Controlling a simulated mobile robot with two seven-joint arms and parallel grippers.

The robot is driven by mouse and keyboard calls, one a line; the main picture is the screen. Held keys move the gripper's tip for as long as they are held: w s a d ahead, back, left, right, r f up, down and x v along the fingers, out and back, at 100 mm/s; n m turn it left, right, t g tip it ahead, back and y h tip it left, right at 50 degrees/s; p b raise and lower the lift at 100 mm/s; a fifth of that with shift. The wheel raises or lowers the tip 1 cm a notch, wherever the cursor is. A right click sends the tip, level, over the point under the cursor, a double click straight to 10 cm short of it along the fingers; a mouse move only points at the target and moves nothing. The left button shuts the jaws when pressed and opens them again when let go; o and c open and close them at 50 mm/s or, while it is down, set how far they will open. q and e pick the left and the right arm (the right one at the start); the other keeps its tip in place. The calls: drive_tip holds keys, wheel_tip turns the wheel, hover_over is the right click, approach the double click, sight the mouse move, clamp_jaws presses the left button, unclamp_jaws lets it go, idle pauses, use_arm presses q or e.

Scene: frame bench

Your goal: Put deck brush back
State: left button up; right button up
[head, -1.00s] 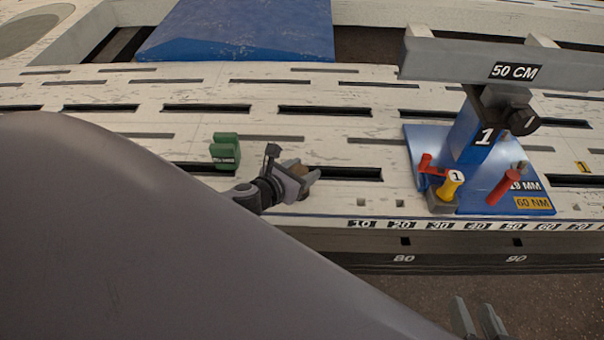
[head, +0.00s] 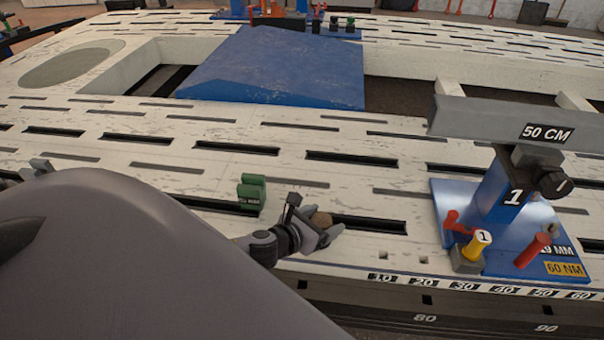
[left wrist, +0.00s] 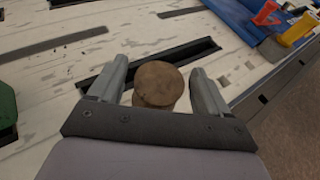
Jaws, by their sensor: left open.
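A round brown wooden-looking piece (left wrist: 158,85) stands over the bench and shows end-on in the left wrist view; in the head view it is small (head: 321,219). It may be part of the deck brush; no bristles show. My left gripper (left wrist: 161,92) is open, with one finger on each side of the brown piece. A narrow gap shows at the right finger; on the left I cannot tell whether it touches. In the head view my left gripper (head: 318,232) is near the bench's front edge. My right gripper is not in view.
A green block (head: 251,194) stands left of the gripper. A blue stand (head: 490,210) with a grey beam (head: 480,118), a yellow knob and red handles is at the right. The pale slotted bench (head: 350,185) is mostly clear between them. A blue wedge (head: 280,70) lies behind.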

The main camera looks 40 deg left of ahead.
use_arm(q)
drive_tip(key=d+p+v, duration=0.1)
drive_tip(key=p+v, duration=0.1)
drive_tip(key=v, duration=0.8)
drive_tip(key=shift+s+a+r, duration=0.15)
drive_tip(key=shift+s+a, duration=0.05)
drive_tip(key=shift+a, duration=0.3)
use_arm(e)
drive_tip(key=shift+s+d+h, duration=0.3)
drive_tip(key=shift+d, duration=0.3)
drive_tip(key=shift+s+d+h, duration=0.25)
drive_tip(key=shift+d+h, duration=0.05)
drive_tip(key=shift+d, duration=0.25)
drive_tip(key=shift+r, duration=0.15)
